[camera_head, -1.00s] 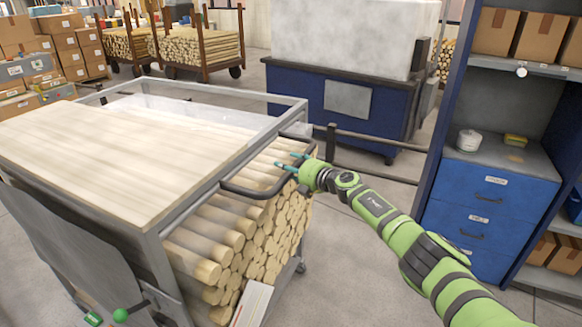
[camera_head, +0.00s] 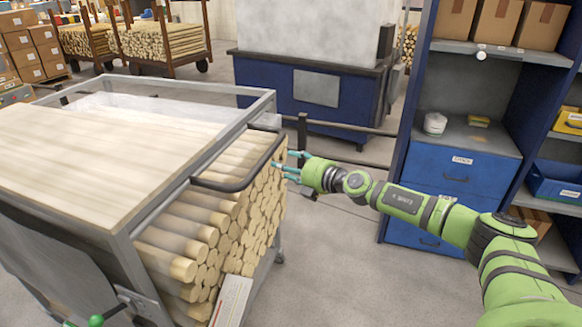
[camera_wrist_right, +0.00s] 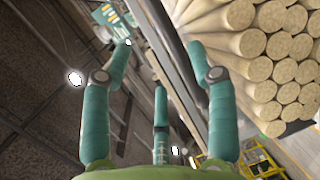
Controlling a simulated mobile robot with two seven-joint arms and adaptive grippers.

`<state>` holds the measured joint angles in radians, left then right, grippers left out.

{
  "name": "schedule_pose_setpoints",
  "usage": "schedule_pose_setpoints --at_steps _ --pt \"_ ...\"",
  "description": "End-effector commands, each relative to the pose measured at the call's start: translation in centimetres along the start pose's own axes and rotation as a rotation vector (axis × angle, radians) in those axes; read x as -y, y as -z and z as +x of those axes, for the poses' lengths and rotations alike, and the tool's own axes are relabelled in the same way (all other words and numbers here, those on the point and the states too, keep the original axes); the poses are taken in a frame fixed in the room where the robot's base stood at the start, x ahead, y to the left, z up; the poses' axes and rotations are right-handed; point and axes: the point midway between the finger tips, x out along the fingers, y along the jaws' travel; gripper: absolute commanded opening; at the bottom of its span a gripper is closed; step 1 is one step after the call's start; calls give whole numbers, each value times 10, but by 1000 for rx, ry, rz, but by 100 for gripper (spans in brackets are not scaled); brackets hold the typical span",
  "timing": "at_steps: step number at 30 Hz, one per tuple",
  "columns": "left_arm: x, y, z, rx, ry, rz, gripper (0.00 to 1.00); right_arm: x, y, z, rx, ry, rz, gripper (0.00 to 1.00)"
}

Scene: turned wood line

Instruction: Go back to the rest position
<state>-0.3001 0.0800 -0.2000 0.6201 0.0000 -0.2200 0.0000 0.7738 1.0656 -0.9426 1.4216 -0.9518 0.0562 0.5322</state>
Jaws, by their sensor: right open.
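My right gripper (camera_head: 290,165) is open and empty, its teal fingers spread toward the left. It is just right of the black handle (camera_head: 240,178) on the end of the log cart (camera_head: 190,172), and no contact with it shows. In the right wrist view my right gripper (camera_wrist_right: 160,55) has its fingers wide apart with nothing between them, and stacked round wooden rods (camera_wrist_right: 262,45) lie to the right. My right arm reaches in from the lower right. My left gripper is not in view.
A blue shelf unit (camera_head: 405,130) with drawers and boxes stands close behind my right arm. A blue machine base (camera_head: 270,85) stands at the back behind a dark rail (camera_head: 350,128). Grey floor (camera_head: 340,270) is clear between the cart and my arm.

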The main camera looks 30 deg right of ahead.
Motion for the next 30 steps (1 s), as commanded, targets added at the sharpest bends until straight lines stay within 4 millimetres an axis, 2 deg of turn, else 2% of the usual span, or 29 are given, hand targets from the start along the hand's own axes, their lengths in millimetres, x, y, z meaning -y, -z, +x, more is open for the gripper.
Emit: schedule_pose_setpoints --at_steps 5,19,22,23,26,29,30 --pt "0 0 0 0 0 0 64 0 1 -9 -1 1 -1 59" --pt "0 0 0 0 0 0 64 0 1 -9 -1 0 -1 59" --pt "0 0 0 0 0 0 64 9 3 -6 3 7 24 59" --pt "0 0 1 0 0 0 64 17 4 -3 7 11 43 59" --pt "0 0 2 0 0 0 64 60 9 6 40 38 159 59" --pt "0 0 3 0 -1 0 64 129 18 10 106 89 327 59" --pt "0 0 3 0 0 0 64 159 22 9 139 114 397 59"
